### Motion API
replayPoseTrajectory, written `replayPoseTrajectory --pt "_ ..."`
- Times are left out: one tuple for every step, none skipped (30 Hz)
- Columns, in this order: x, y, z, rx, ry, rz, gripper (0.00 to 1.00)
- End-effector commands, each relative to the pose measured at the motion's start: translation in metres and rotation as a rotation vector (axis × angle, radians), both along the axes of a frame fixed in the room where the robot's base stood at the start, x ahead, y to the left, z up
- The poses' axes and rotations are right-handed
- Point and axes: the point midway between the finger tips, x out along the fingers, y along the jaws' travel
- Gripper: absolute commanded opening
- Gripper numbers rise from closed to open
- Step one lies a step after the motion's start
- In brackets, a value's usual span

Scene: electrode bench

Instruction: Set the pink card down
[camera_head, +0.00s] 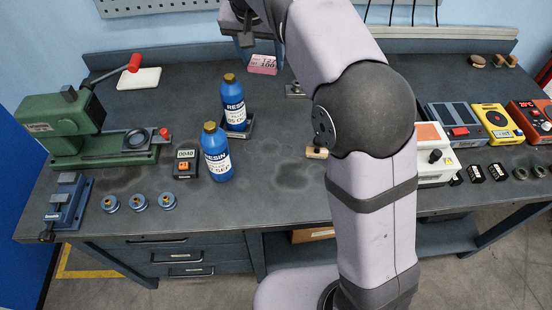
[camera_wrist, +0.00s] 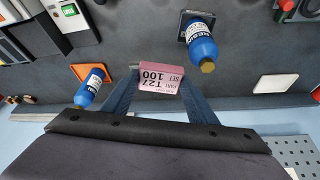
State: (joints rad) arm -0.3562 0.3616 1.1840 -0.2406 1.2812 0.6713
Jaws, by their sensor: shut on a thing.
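The pink card (camera_wrist: 160,79), printed "T27 100 SET", is a small block between the two blue-grey fingers of my gripper (camera_wrist: 159,76) in the wrist view. The fingers are shut on its sides. In the head view the pink card (camera_head: 263,65) shows near the back of the bench, left of my arm, with its printed face toward the camera. My gripper is partly seen there at the top, with much of it hidden by my arm. I cannot tell whether the card's lower edge touches the bench.
A blue resin bottle (camera_head: 235,104) stands on a dark plate, with another blue bottle (camera_head: 216,156) in front. The wrist view shows a bottle (camera_wrist: 92,88) by an orange-edged pad. A white mat (camera_head: 138,79) and green press (camera_head: 65,128) are at left.

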Motion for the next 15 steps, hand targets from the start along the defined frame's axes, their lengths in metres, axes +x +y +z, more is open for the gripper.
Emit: replayPoseTrajectory --pt "-0.009 -0.006 -0.005 -0.001 0.001 0.0 0.29" --pt "-0.013 -0.008 -0.008 0.0 0.0 0.001 0.29" --pt "-0.019 -0.012 -0.012 0.0 0.0 0.002 0.29" --pt "-0.023 -0.014 -0.016 0.0 0.001 0.005 0.29" --pt "-0.028 -0.016 -0.019 0.0 0.0 0.009 0.29" --pt "-0.034 -0.018 -0.024 0.0 0.001 0.014 0.29" --pt "-0.038 -0.019 -0.029 -0.001 0.001 0.018 0.29" --pt "-0.043 -0.02 -0.033 -0.001 0.001 0.023 0.29" --pt "-0.049 -0.022 -0.039 0.0 0.0 0.032 0.29" --pt "-0.053 -0.022 -0.044 -0.001 0.002 0.038 0.29" --pt "-0.058 -0.023 -0.05 0.0 0.001 0.045 0.29" --pt "-0.064 -0.024 -0.057 -0.001 0.001 0.055 0.29" --pt "-0.068 -0.025 -0.063 -0.001 0.001 0.062 0.29" --pt "-0.073 -0.026 -0.07 -0.001 0.002 0.07 0.29" --pt "-0.078 -0.026 -0.079 -0.001 0.002 0.08 0.29"
